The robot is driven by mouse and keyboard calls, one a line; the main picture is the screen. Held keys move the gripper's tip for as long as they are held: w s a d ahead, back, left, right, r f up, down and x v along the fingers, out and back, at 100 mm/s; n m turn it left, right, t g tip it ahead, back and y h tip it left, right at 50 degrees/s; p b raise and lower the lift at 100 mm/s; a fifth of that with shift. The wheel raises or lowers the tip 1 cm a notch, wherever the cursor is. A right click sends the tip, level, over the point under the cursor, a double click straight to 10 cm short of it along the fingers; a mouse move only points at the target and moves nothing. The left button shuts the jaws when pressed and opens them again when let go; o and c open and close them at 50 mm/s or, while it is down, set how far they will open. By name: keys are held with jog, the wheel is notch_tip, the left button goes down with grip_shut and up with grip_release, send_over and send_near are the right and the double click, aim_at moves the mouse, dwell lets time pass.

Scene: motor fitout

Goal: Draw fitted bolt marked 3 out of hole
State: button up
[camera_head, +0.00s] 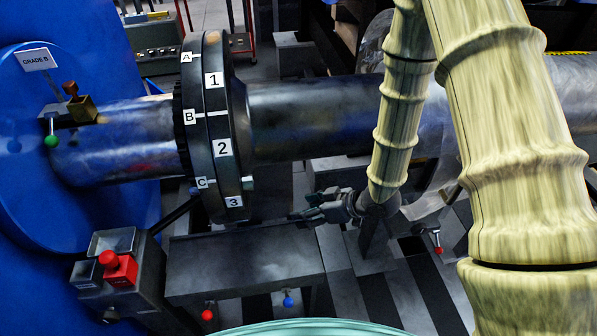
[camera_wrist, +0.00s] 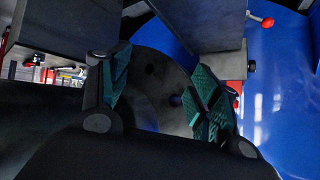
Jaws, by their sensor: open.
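A dark flange joint (camera_head: 214,130) stands on the shaft, with labels A, B, C on its left ring and 1, 2, 3 on its right ring. Label 3 (camera_head: 234,202) is at the lower edge. A small pale bolt end (camera_head: 248,183) sticks out of the flange's right face just above label 3. My gripper (camera_head: 306,213) is to the right of the flange, apart from it, fingers pointing left. In the wrist view my open gripper (camera_wrist: 160,92) faces the dark flange face (camera_wrist: 155,115). A short bolt end (camera_wrist: 176,100) shows between the fingers, closer to the right one; nothing is gripped.
A grey block (camera_head: 245,265) with red and blue knobs lies below the flange. A box with a red knob (camera_head: 120,268) stands lower left. The shaft (camera_head: 310,115) runs above my gripper. A blue housing (camera_head: 110,225) fills the left.

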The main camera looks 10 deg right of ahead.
jog(key=w+a+r+n+g+y+b, duration=0.1)
jog(key=a+r+n+g+y+b, duration=0.15)
jog(key=r+n, duration=0.4)
jog(key=a+r+n+g+y+b, duration=0.1)
jog(key=r+n+g+y, duration=0.2)
jog(key=r, duration=0.7)
jog(key=w+f+p+x, duration=0.1)
jog(key=x, duration=0.8)
jog(key=shift+a+n+t+p, duration=0.15)
jog(key=shift+n+t+p, duration=0.25)
jog(key=shift+n+t, duration=0.05)
jog(key=shift+f+h, duration=0.1)
jog(key=shift+h, duration=0.15)
grip_shut()
